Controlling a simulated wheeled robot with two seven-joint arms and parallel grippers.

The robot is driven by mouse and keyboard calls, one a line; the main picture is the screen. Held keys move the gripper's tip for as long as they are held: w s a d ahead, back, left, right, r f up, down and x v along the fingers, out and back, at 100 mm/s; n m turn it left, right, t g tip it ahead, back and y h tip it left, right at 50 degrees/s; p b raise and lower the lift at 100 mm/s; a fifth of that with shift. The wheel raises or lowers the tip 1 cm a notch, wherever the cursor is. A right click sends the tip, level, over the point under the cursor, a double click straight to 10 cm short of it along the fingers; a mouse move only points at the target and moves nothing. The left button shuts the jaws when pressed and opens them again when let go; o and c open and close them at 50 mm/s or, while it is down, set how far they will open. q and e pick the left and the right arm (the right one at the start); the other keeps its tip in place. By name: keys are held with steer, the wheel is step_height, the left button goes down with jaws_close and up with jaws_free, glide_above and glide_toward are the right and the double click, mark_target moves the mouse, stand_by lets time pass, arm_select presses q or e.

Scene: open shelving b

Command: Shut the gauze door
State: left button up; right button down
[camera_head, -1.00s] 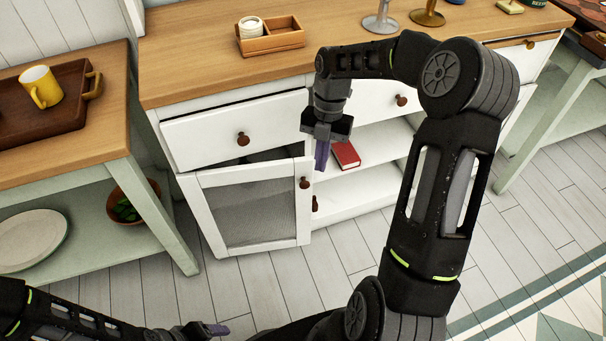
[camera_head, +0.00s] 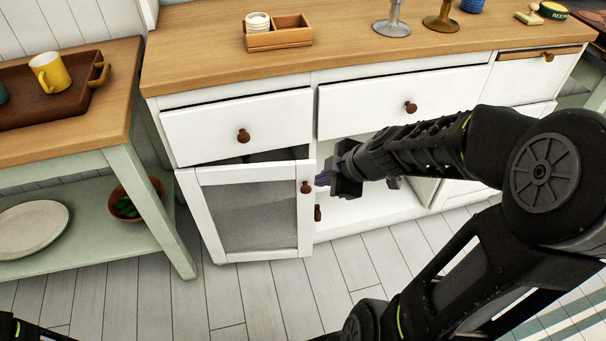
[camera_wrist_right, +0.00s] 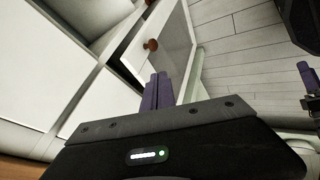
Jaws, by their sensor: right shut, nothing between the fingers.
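The gauze door (camera_head: 250,215) is a white frame with a grey mesh panel, low on the left of the white cabinet. It stands ajar, with a dark gap along its top edge. Its round brown knob (camera_head: 306,187) is at its upper right and also shows in the right wrist view (camera_wrist_right: 151,45). My right gripper (camera_head: 322,179) is shut and empty, just right of the knob; whether it touches the door I cannot tell. Its purple fingers (camera_wrist_right: 157,92) lie together. A purple finger of my left gripper (camera_wrist_right: 306,75) shows at the wrist view's right edge, its jaws unclear.
Two drawers (camera_head: 240,125) (camera_head: 400,103) are above, with the open shelf (camera_head: 350,212) right of the door. A side table (camera_head: 120,150) with a tray and a yellow mug (camera_head: 50,72) stands at left. The plank floor (camera_head: 240,300) in front is clear.

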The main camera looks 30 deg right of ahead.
mark_target(304, 164)
steer(key=b+x, duration=0.3)
steer(key=x, duration=0.7)
steer(key=shift+s, duration=0.15)
steer(key=w+p, duration=0.1)
steer(key=w+d+p, duration=0.1)
steer(key=w, duration=0.1)
steer(key=shift+d+r, duration=0.15)
steer(key=shift+d, duration=0.1)
steer(key=shift+w+d, duration=0.2)
steer(key=shift+w, duration=0.25)
steer(key=shift+w+d+p, duration=0.1)
steer(key=shift+w+p, duration=0.1)
steer(key=shift+p, duration=0.1)
steer(key=w, duration=0.1)
steer(key=w+d, duration=0.1)
steer(key=shift+w+d, duration=0.2)
steer(key=shift+w, duration=0.05)
steer(key=w+d+n+b, duration=0.1)
steer(key=w+d+n+y+b, duration=0.1)
steer(key=shift+w, duration=0.35)
